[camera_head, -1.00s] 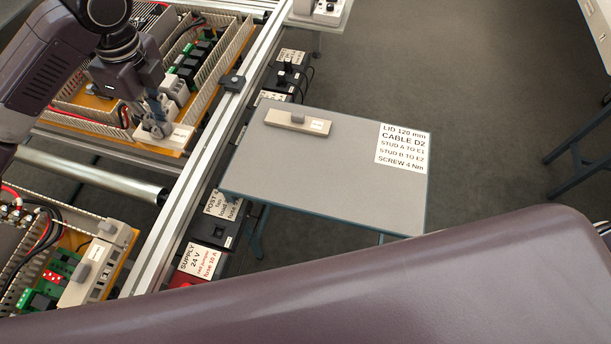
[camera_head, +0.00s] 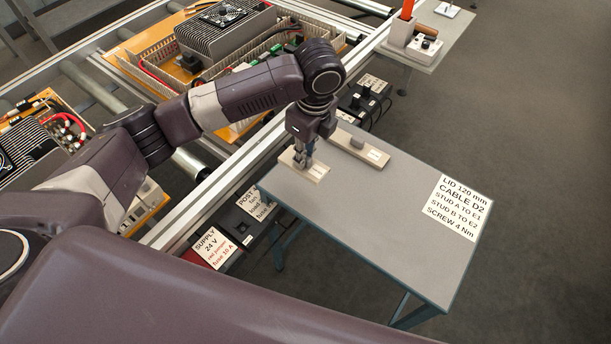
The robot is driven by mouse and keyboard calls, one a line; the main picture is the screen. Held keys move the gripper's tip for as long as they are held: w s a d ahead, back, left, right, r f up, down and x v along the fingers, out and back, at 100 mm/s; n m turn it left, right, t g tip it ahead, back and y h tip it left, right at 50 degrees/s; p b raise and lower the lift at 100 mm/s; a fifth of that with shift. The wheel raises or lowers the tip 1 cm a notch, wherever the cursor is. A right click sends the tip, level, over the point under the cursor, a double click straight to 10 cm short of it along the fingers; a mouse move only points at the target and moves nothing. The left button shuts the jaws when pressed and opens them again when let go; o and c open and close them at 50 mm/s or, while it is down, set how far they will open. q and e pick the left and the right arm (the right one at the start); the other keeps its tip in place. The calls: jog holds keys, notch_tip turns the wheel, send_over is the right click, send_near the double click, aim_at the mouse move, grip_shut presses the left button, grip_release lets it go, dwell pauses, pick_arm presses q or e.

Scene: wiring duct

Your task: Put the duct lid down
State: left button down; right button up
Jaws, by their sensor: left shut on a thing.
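My right gripper is not in view.
A white printed card (camera_head: 457,208) lies on the table's right side; the table's middle is clear. A metal rail (camera_head: 215,190) runs along the table's left. Labelled boxes (camera_head: 222,247) sit below it. Wiring panels (camera_head: 200,50) stand behind my arm.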

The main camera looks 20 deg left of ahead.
aim_at(308, 159)
pick_arm(q)
notch_tip(308, 159, down, 9)
jog(key=shift+r, duration=0.1)
dwell(0.3)
jog(key=c, duration=1.9)
grip_release()
jog(key=shift+c, duration=0.2)
jog(key=r, duration=0.4)
jog(key=d+r, duration=0.1)
jog(key=r, duration=0.7)
jog(key=shift+s+d, duration=0.2)
jog(key=shift+s, duration=0.05)
jog(key=shift+f, duration=0.1)
